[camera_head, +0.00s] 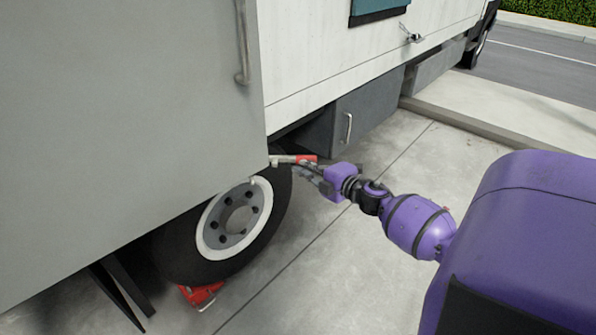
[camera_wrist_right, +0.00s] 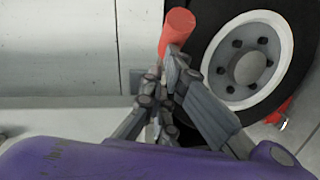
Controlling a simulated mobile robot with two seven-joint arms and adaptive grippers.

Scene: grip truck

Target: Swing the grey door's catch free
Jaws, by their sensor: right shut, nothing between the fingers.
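The grey door (camera_head: 130,110) fills the left of the head view. At its lower right corner is the catch, a pale metal lever (camera_head: 283,158) with a red grip (camera_head: 306,158). The red grip (camera_wrist_right: 177,30) also shows in the wrist view, just beyond the fingertips. My right gripper (camera_head: 304,168) is by the red end of the catch. In the wrist view my right gripper (camera_wrist_right: 174,62) is shut with nothing held. Its tips are close to the red grip; I cannot tell whether they touch it. My left gripper is out of view.
A truck wheel (camera_head: 235,220) stands just below the catch, with a red wheel chock (camera_head: 200,293) at its foot. A grey underbody box (camera_head: 355,120) with a handle is behind the gripper. The concrete floor (camera_head: 340,270) on the right is clear.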

